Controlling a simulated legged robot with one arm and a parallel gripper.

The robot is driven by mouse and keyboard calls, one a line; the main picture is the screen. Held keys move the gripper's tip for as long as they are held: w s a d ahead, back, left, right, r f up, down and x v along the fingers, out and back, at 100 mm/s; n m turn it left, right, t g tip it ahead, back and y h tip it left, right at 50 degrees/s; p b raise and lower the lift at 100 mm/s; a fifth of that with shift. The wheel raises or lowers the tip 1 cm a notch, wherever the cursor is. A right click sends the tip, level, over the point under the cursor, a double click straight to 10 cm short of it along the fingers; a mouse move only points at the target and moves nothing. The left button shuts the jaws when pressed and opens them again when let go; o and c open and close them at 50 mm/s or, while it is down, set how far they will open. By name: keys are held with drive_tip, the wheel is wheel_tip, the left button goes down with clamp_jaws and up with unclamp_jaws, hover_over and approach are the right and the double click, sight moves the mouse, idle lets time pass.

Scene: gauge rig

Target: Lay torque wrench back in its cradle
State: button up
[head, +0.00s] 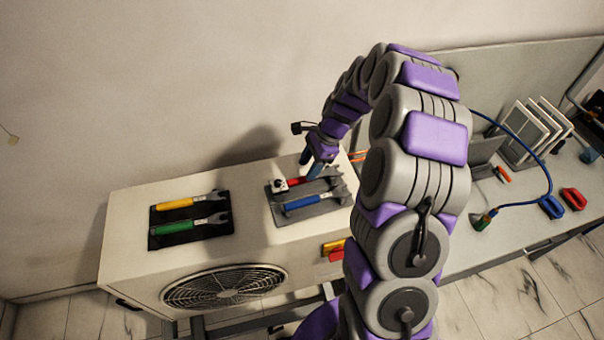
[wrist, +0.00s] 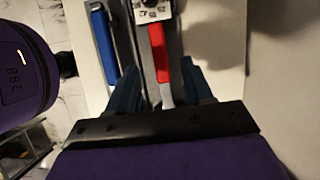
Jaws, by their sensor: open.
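A red-handled tool (head: 294,182) lies on a grey tray (head: 334,207) on top of a white fan unit, with a small black-and-white block at its left end. A blue-handled wrench (head: 302,202) lies beside it, nearer the front. My gripper (head: 313,168) points down over the red-handled tool. In the wrist view my gripper (wrist: 158,68) is open, and the red handle (wrist: 159,55) shows between its fingers, not gripped. The blue handle (wrist: 103,45) is left of the fingers. I cannot tell which tool is the torque wrench, nor the height gap.
A dark tray (head: 190,240) at left holds a yellow-handled (head: 175,204) and a green-handled wrench (head: 180,226). The white unit's top (head: 130,205) is clear around the trays. A bench at right carries a blue cable (head: 540,160) and white panels (head: 525,128).

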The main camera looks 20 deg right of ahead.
drive_tip(key=v, duration=1.2)
drive_tip(key=shift+d+r+b, duration=0.15)
drive_tip(key=shift+d+b, duration=0.1)
drive_tip(key=shift+b, duration=0.05)
drive_tip(key=shift+w+d, duration=0.1)
drive_tip(key=s+a+f+n+g+h+b, duration=0.1)
drive_tip(key=s+a+n+b, duration=0.25)
drive_tip(key=s, duration=0.45)
drive_tip(key=s+a+f+n+h+b, duration=0.1)
drive_tip(key=s+a+f+n+b, duration=0.15)
drive_tip(key=s+n+b, duration=0.4)
drive_tip(key=s+a+f+n+g+h+b, duration=0.15)
drive_tip(key=s+a, duration=0.25)
drive_tip(key=s, duration=0.6)
drive_tip(key=s+d+f+n+h+b, duration=0.1)
drive_tip(key=s+f+n+b, duration=0.2)
drive_tip(key=s, duration=0.9)
wheel_tip(320, 180, down, 3)
drive_tip(key=n+t, duration=0.1)
drive_tip(key=n, duration=0.1)
drive_tip(key=shift+d+n, duration=0.15)
drive_tip(key=shift+n, duration=0.2)
drive_tip(key=shift+d, duration=0.1)
